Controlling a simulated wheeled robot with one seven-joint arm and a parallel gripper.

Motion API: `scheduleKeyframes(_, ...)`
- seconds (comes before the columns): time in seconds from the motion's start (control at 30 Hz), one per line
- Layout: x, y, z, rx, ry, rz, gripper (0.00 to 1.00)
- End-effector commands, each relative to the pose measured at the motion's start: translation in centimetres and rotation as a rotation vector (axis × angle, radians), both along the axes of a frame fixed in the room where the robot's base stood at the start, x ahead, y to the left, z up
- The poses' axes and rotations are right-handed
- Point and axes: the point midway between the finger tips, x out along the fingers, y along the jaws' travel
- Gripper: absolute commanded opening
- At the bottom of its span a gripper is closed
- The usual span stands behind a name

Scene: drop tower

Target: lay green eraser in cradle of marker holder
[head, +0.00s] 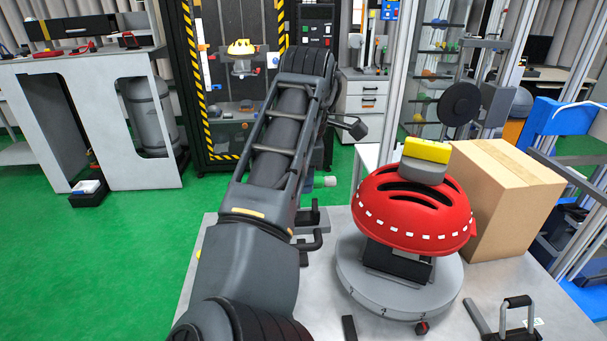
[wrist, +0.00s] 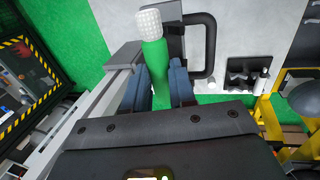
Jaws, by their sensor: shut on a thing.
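My gripper (wrist: 160,84) is shut on a green cylinder with a white textured end, which I take as the green eraser (wrist: 153,62). Its body lies between the two blue-grey fingers, and the white end sticks out beyond them. A black holder with compartments and a white piece (wrist: 247,77) sits to the right in the wrist view, apart from the gripper. It may be the marker holder; its cradle is not clear.
A black handled clamp (wrist: 208,45) stands close beside the eraser. On the grey table (head: 325,300) are a red helmet (head: 412,208) on a round base, topped by a yellow-and-grey block (head: 425,160), a cardboard box (head: 505,195) and another handled clamp (head: 517,318).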

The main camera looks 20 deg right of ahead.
Motion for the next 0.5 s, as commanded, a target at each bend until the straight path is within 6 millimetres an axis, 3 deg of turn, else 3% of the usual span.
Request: scheduleKeyframes(0.5,0.0,0.0,-3.9,-0.002,0.001,0.000,0.03)
